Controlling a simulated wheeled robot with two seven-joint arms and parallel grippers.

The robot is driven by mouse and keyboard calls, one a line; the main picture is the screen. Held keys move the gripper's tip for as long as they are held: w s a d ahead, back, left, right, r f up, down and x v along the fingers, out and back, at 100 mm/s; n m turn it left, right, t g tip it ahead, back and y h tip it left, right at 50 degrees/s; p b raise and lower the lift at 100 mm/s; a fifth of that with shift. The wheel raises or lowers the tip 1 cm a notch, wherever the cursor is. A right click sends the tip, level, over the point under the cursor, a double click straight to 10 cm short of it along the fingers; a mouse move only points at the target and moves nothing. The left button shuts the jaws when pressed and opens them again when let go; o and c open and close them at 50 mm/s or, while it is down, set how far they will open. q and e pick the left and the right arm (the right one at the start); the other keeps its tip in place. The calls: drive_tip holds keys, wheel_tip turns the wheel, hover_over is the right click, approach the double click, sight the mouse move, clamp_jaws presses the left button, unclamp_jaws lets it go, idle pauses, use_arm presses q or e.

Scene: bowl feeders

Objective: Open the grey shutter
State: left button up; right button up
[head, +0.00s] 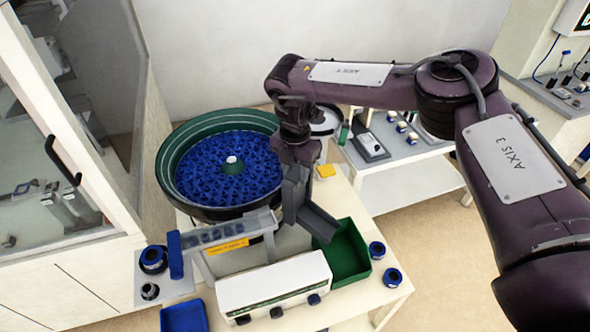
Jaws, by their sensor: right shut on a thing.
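My right gripper (291,212) reaches down from above, between the bowl feeder and the green bin, and is shut on the grey shutter. The shutter is a small grey part (319,222) slanting down to the right over the corner of the green bin (347,255). My gripper hides much of it, so how far open it stands cannot be told. The bowl feeder (170,170) has a green rim and is full of blue parts. My left gripper is not in view.
A clear-covered track (226,232) with a yellow label runs left to a blue end piece (175,255). A white control box (273,283) with black knobs stands in front. Blue ring parts (392,277) lie at the right. A glass cabinet with a black handle (62,160) stands at left.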

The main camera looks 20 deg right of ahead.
clamp_jaws()
wheel_tip(320, 180, up, 4)
drive_tip(key=shift+r+p, duration=0.1)
drive_tip(key=shift+p, duration=1.05)
drive_tip(key=o, duration=0.9)
unclamp_jaws()
drive_tip(key=shift+o, duration=0.2)
drive_tip(key=shift+r, duration=0.1)
wheel_tip(320, 180, up, 7)
drive_tip(key=b, duration=0.2)
drive_tip(key=shift+r, duration=0.2)
drive_tip(key=shift+f, duration=0.1)
